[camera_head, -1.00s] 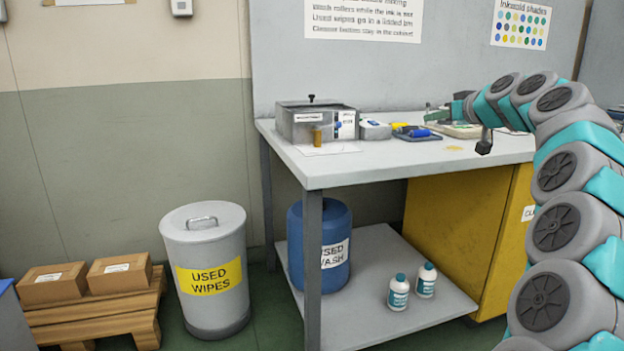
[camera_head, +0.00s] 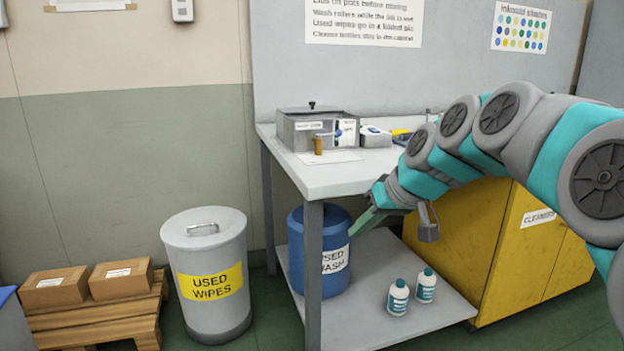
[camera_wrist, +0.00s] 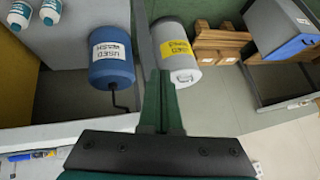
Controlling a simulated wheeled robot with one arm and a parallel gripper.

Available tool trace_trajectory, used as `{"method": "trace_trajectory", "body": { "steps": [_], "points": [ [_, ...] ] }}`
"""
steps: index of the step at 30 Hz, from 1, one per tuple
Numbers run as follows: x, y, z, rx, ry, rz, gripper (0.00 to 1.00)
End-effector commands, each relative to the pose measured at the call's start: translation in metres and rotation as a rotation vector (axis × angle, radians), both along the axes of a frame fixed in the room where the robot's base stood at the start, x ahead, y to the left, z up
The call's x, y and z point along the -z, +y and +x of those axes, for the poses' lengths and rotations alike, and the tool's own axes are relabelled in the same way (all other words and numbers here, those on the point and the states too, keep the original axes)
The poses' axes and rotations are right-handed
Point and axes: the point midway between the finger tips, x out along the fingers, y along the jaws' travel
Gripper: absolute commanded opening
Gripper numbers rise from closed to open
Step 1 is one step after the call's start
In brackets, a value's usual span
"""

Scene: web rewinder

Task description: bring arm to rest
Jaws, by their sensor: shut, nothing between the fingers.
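My gripper (camera_head: 358,228) is shut and empty. In the head view it points down and left in front of the bench, its tip overlapping the edge of the blue used-wash drum (camera_head: 322,268) in the picture. My arm reaches in from the right and hides the right part of the bench top (camera_head: 345,182). In the wrist view the closed fingers (camera_wrist: 161,85) stand upright in the middle, between the blue drum (camera_wrist: 112,62) and the grey used-wipes bin (camera_wrist: 178,45). I cannot tell how far the tip is from the drum.
Two white bottles (camera_head: 398,297) (camera_head: 426,286) stand on the lower shelf (camera_head: 375,325). A yellow cabinet (camera_head: 500,250) is at right. Cartons (camera_head: 55,285) sit on a pallet (camera_head: 85,325) at left.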

Motion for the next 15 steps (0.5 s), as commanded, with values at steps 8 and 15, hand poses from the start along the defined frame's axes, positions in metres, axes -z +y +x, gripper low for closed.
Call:
{"method": "trace_trajectory", "body": {
  "steps": [8, 15],
  "points": [
    [0.088, 0.001, -0.153, 0.073, 0.333, -0.161, 0.0],
    [0.152, -0.033, -0.283, 0.211, 0.59, -0.308, 0.0]
  ]
}}
